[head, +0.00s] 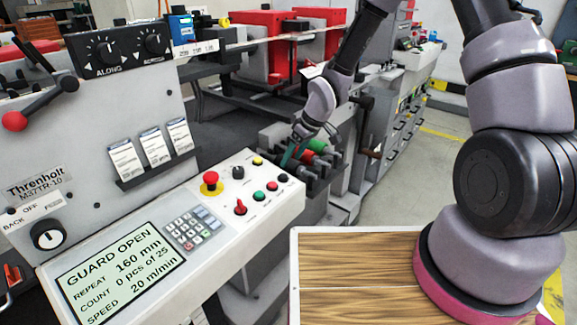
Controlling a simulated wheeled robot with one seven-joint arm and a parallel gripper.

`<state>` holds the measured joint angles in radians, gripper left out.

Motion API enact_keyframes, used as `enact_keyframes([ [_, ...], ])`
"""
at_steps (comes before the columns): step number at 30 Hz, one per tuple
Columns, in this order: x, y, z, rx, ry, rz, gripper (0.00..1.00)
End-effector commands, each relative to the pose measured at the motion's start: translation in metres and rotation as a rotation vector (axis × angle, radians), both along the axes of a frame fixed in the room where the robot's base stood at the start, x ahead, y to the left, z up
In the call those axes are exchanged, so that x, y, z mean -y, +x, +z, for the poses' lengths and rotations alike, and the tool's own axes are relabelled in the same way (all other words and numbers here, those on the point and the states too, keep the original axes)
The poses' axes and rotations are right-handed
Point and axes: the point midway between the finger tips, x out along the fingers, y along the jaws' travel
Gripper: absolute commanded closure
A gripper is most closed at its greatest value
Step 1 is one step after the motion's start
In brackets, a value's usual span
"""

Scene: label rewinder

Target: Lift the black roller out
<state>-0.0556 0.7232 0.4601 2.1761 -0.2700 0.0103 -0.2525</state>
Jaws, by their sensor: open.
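A small grey rack (278,139) stands just beyond the right end of the control panel. Rollers lie in it side by side, among them a red-ended one (318,145) and a green one (305,153). Dark shapes in the rack's front part (318,171) may include the black roller, but they are small and I cannot single it out surely. My gripper (290,154) points down over the left side of the rack, with teal at its fingers. It is open, and I see nothing held. The wrist and fingers hide part of the rack.
The control panel (215,222) with its red stop button (210,178) juts out left of the rack. A wood-topped surface (350,262) with a pale rim lies in front, below my arm. Red boxes (262,40) stand behind. Open floor (425,165) lies to the right.

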Motion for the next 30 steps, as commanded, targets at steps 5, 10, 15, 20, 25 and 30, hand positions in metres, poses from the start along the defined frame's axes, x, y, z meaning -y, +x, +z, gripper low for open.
enact_keyframes([
  [5,-0.007,0.003,-0.019,-0.001,0.000,0.000,0.26],
  [10,-0.008,0.004,-0.021,0.001,-0.001,0.000,0.26],
  [15,-0.008,0.004,-0.021,0.001,-0.001,0.000,0.53],
  [20,-0.008,0.004,-0.021,0.001,-0.001,0.000,1.00],
  [25,-0.008,0.004,-0.021,0.001,0.000,0.000,1.00],
  [30,-0.008,0.004,-0.014,0.003,0.001,-0.001,1.00],
])
